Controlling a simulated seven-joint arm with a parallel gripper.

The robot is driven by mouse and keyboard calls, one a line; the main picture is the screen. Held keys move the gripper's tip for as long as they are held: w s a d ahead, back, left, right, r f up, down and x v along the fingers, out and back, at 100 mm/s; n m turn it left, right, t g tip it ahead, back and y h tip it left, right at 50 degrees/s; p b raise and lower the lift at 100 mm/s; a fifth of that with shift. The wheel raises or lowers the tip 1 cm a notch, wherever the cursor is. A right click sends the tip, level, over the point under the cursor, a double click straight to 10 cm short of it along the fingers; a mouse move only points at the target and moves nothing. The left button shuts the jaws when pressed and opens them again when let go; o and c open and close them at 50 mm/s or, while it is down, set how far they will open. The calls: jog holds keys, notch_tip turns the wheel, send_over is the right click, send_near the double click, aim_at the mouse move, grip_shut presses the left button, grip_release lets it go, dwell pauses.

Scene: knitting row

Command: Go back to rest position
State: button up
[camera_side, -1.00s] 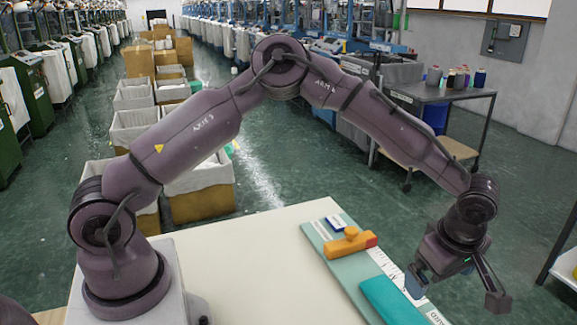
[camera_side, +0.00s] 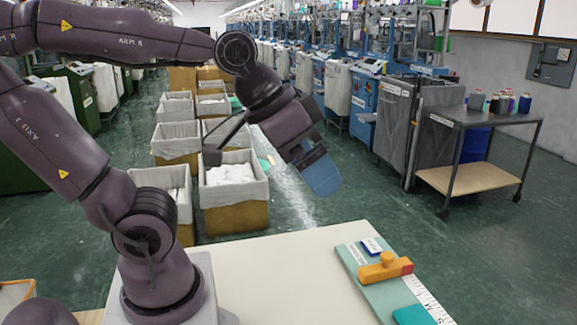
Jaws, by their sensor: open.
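My gripper (camera_side: 265,172) is raised well above the white table (camera_side: 290,265), in the upper middle of the side view. Its two fingers are spread wide apart, with a dark finger on the left and a blue pad on the right. Nothing is visible between them. My arm is folded back, with its upper link running along the top left. The gripper is clear of the table and of everything on it.
A green board (camera_side: 362,280) lies at the table's right edge, with an orange handled block (camera_side: 383,268), a teal piece (camera_side: 412,315) and a white ruler (camera_side: 430,300). Bins with white linings (camera_side: 235,190) stand on the floor behind.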

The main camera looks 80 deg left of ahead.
jog(key=s+a, duration=0.1)
jog(key=s+a+f+g+y, duration=0.1)
jog(key=s, duration=0.1)
jog(key=shift+a+f, duration=0.1)
